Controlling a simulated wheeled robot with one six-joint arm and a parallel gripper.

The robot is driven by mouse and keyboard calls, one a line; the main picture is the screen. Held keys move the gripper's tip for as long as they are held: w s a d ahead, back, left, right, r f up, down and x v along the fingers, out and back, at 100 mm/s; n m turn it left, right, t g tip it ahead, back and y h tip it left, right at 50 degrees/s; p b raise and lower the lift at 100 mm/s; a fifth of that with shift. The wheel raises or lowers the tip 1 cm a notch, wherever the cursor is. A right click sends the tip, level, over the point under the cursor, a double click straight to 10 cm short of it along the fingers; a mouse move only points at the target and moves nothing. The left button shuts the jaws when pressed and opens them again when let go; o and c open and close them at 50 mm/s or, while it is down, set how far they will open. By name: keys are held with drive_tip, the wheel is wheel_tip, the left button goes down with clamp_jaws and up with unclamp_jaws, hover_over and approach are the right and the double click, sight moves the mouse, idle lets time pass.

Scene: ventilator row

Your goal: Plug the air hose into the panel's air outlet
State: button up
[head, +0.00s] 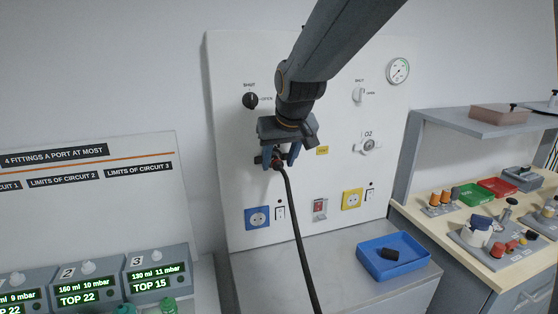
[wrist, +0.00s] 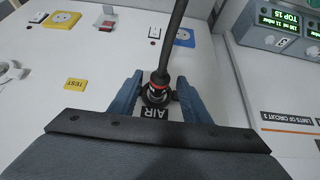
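The white panel (head: 225,165) stands upright on the wall. Its air outlet (wrist: 155,97), with a black AIR label (wrist: 154,113) beside it, is partly hidden by the hose's end. The black air hose (head: 293,225) hangs from there down past the panel's lower edge. Its plug (wrist: 160,80), with a red ring, stands at the outlet and appears seated in it. My gripper (head: 281,157) is at the outlet, its blue fingers on either side of the plug. In the wrist view the gripper (wrist: 158,98) shows gaps between both fingers and the plug.
An O2 outlet (head: 367,145), a gauge (head: 398,71) and two valve knobs are on the panel. Sockets and switches line its lower part. A blue tray (head: 385,270) with a dark piece sits on the grey counter (head: 290,275). Ventilators (head: 155,285) stand at left, a cluttered bench at right.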

idle(0.3)
drive_tip(key=b+v, duration=0.2)
drive_tip(key=v, duration=0.5)
drive_tip(key=s+d+f+m+g, duration=0.1)
drive_tip(key=s+d+f, duration=0.4)
drive_tip(key=f, duration=0.3)
drive_tip(key=s+d+f+m+g+h+b, duration=0.1)
drive_tip(key=s+d+f+g, duration=0.1)
drive_tip(key=s+d+f, duration=0.3)
drive_tip(key=s+d+f+m+g+b, duration=0.1)
drive_tip(key=s+d+f, duration=0.5)
drive_tip(key=s+f, duration=0.3)
wheel_tip(320, 180, down, 4)
drive_tip(key=shift+s+r+g+h, duration=0.15)
drive_tip(key=shift+g+h, duration=0.15)
drive_tip(key=shift+g, duration=0.1)
drive_tip(key=shift+d, duration=0.1)
